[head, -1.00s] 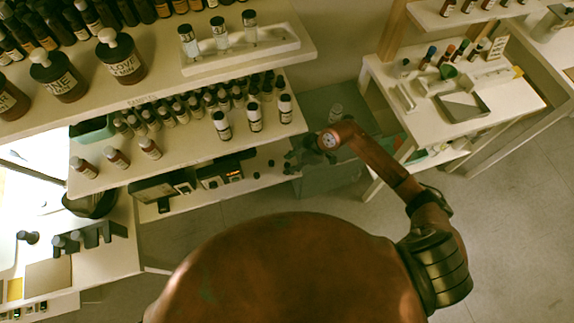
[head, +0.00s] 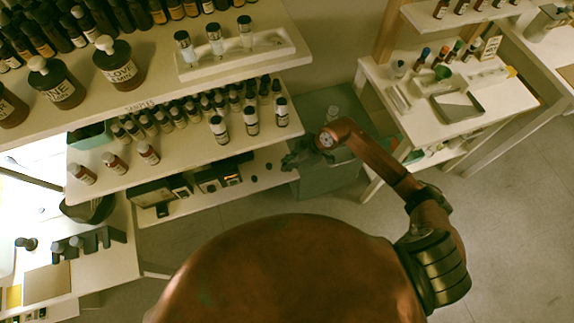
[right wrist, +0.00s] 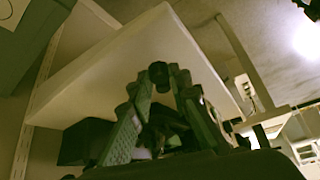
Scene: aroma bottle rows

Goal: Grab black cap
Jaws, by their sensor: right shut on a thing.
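A small round black cap (right wrist: 158,74) is held between the fingertips of my right gripper (right wrist: 158,82) in the right wrist view. The two stepped green-grey fingers lean in and meet around the cap. In the head view the right gripper (head: 298,160) is at the right end of the low shelf (head: 228,198), and the cap in it is too small to make out there. Two other small dark caps (head: 254,180) lie on that low shelf, left of the gripper. My left gripper is not in view.
Rows of small bottles (head: 221,130) stand on the shelf above, with large brown bottles (head: 119,63) higher up. Dark boxes (head: 218,176) stand on the low shelf. A grey-green bin (head: 330,178) is beside the gripper. A white side table (head: 420,118) is at right.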

